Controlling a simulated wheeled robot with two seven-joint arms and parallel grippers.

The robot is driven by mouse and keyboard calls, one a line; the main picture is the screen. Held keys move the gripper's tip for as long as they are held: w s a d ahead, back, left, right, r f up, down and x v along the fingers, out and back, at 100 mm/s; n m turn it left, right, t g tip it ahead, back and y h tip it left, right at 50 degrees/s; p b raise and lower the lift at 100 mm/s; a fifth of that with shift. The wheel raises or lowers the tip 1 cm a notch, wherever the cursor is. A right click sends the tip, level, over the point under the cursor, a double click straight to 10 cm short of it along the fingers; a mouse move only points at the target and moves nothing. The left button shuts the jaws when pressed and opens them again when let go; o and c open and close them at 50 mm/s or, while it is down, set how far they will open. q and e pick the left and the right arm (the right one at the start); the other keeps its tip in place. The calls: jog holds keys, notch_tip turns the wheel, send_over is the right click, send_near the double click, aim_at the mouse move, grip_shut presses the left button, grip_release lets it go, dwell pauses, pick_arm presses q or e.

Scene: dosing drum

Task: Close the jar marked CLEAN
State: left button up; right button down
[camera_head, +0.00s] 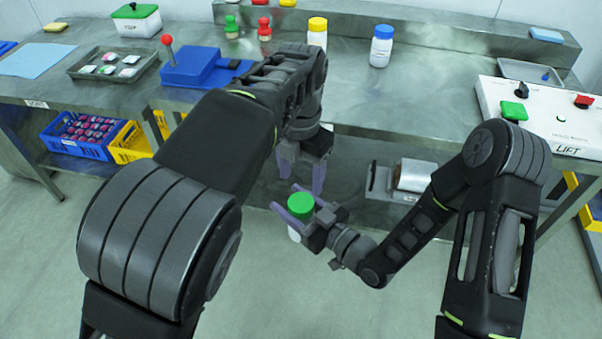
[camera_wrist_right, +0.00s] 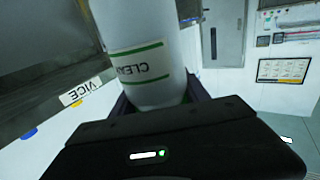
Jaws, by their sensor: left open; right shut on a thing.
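A white jar with a green lid (camera_head: 300,204) is held in the air in front of the bench. In the right wrist view the jar (camera_wrist_right: 158,88) shows a white label with green lines reading CLEAN, upside down in that picture.
The steel bench (camera_head: 420,100) lies behind. On it stand a yellow-capped jar (camera_head: 317,33), a blue-capped jar (camera_head: 381,47), a blue fixture (camera_head: 205,68), a tray of packets (camera_head: 113,63) and a LIFT control panel (camera_head: 540,112).

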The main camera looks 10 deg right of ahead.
aim_at(301, 202)
pick_arm(q)
jog(key=shift+f, duration=4)
jog(key=shift+c, duration=0.2)
jog(key=c, duration=1.2)
jog(key=m, duration=0.6)
jog(key=shift+c, duration=0.2)
jog(key=o, duration=1.6)
jog(key=shift+c, duration=0.2)
jog(key=shift+r, duration=0.1)
jog(key=shift+r, duration=2.2)
